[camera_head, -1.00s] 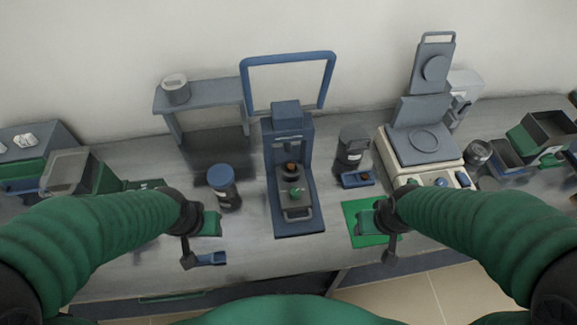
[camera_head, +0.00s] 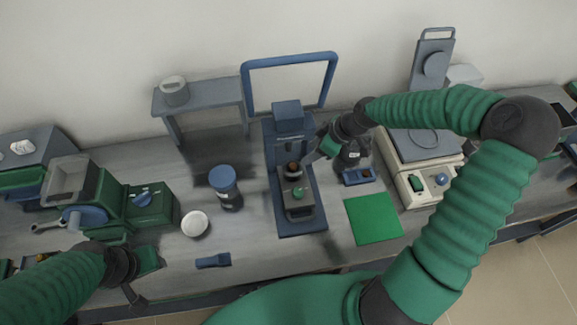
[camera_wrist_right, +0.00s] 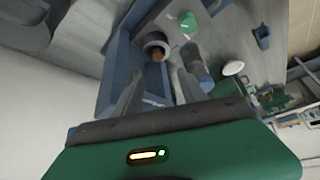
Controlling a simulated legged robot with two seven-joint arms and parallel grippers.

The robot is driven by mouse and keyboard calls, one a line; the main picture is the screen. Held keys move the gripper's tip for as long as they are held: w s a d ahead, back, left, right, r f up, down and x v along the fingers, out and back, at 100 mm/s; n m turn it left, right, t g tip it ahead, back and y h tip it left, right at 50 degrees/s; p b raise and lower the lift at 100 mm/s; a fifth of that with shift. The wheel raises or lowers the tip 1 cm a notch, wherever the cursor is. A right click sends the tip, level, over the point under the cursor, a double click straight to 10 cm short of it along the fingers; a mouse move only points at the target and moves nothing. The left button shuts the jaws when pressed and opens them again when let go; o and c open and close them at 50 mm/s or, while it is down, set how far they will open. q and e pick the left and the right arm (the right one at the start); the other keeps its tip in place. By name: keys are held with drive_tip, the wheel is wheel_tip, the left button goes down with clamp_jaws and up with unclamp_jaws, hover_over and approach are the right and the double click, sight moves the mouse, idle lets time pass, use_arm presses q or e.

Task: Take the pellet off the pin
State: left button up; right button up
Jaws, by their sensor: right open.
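The brown pellet (camera_head: 292,167) sits on a dark round seat in the blue press-like stand (camera_head: 285,225) at the middle of the bench. My right gripper (camera_head: 310,157) is just right of the pellet, reaching in from the right. In the right wrist view its two fingers (camera_wrist_right: 160,84) are apart and empty, pointing towards the pellet without visibly holding it. My left gripper (camera_head: 143,272) is at the lower left, away from the stand; its jaw gap is unclear.
A green knob (camera_head: 298,193) is just in front of the pellet. A small blue tray (camera_head: 351,178) with a brown piece and a dark jar stand to the right. A green mat (camera_head: 374,219) lies bare. A blue-lidded jar (camera_head: 225,188) and white dish (camera_head: 195,224) are left.

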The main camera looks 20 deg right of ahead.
approach(294, 165)
drive_tip(key=shift+w+a+f, duration=0.8)
drive_tip(key=shift+a+f, duration=0.05)
drive_tip(key=shift+a, duration=0.15)
drive_tip(key=f, duration=0.3)
drive_tip(key=w+f+p, duration=0.1)
drive_tip(key=f, duration=0.1)
drive_tip(key=shift+w+a, duration=0.1)
drive_tip(key=shift+a, duration=0.3)
drive_tip(key=shift+w+d+f, duration=0.1)
drive_tip(key=shift+w+f, duration=0.05)
drive_tip(key=shift+f, duration=0.05)
drive_tip(key=shift+r, duration=0.1)
drive_tip(key=c, duration=0.6)
clamp_jaws()
